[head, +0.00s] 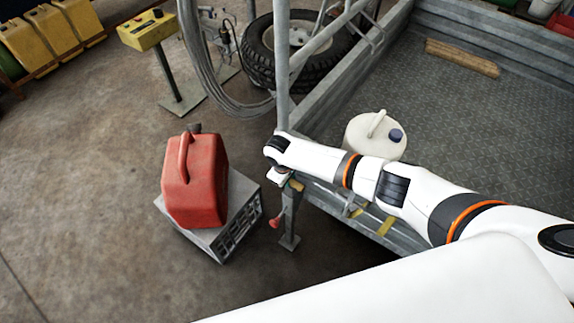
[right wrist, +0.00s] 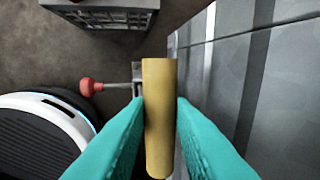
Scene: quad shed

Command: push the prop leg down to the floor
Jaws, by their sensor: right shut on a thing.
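The prop leg (head: 290,215) is a grey metal post with a flat foot plate, at the near corner of the trailer (head: 325,196) in the head view. A red knob (head: 275,222) sticks out from its side; it also shows in the right wrist view (right wrist: 91,87). My right gripper (head: 284,178) is at the leg's top. In the right wrist view its teal fingers (right wrist: 158,112) are shut on a tan cylindrical grip (right wrist: 158,75), one finger on each side. I cannot tell whether the foot plate touches the floor. My left gripper is not in view.
A red jerrycan (head: 200,180) stands on a grey crate (head: 238,205) left of the leg. A white canister (head: 362,140) and a wooden block (head: 462,58) are on the trailer bed. A wheel (head: 262,55) and a yellow box on a stand (head: 147,30) are behind.

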